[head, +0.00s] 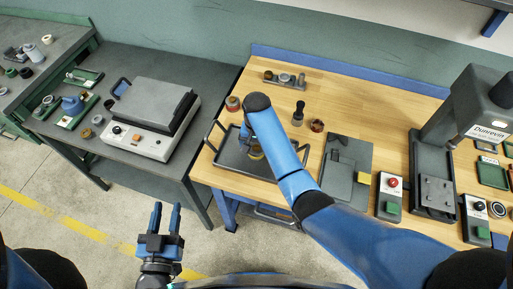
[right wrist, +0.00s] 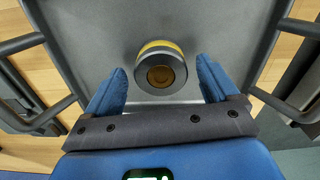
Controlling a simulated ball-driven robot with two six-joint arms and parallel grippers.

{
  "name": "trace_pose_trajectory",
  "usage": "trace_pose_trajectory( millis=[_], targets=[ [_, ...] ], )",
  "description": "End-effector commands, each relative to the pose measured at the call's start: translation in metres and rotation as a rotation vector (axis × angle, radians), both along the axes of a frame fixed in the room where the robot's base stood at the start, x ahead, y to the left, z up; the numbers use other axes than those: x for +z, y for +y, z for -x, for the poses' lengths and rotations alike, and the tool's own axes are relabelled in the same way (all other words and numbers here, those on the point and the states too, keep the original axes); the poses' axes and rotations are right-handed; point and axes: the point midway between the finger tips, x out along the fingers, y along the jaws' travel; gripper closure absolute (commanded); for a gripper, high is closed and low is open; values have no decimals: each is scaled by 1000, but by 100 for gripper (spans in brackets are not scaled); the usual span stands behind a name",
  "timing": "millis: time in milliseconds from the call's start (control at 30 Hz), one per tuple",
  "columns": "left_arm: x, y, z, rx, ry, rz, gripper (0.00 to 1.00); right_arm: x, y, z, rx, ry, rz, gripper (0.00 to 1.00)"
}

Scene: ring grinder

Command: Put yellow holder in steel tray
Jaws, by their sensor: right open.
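The yellow holder (right wrist: 161,66), a round dark piece with a yellow band and a brown centre, is on the floor of the steel tray (right wrist: 90,30) in the right wrist view. A small yellow part of it (head: 257,155) shows beside my right arm in the head view. The steel tray (head: 233,158) has raised handles and sits at the table's left end. My right gripper (right wrist: 161,72) is open, its blue fingers apart on either side of the holder; no grip shows. My left gripper (head: 166,215) is open and empty above the floor.
A dark plate (head: 345,165) and control boxes (head: 389,195) lie right. A white-based machine (head: 150,120) occupies the grey bench.

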Motion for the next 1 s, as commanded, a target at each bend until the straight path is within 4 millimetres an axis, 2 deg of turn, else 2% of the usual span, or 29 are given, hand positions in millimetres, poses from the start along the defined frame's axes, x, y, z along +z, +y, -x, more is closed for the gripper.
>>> trace_pose_trajectory(
  millis=[300,400,500,700,1000],
  targets=[
    [-14,0,0,0,0,0,62,58,1,-1,0,-5,-2,13],
    [-4,0,0,0,0,0,62,81,0,-1,0,-3,-1,13],
    [7,0,0,0,0,0,62,95,0,0,0,0,0,13],
    [17,0,0,0,0,0,62,105,0,0,0,0,0,13],
    [18,0,0,0,0,0,62,106,0,0,0,0,0,13]
  ],
)
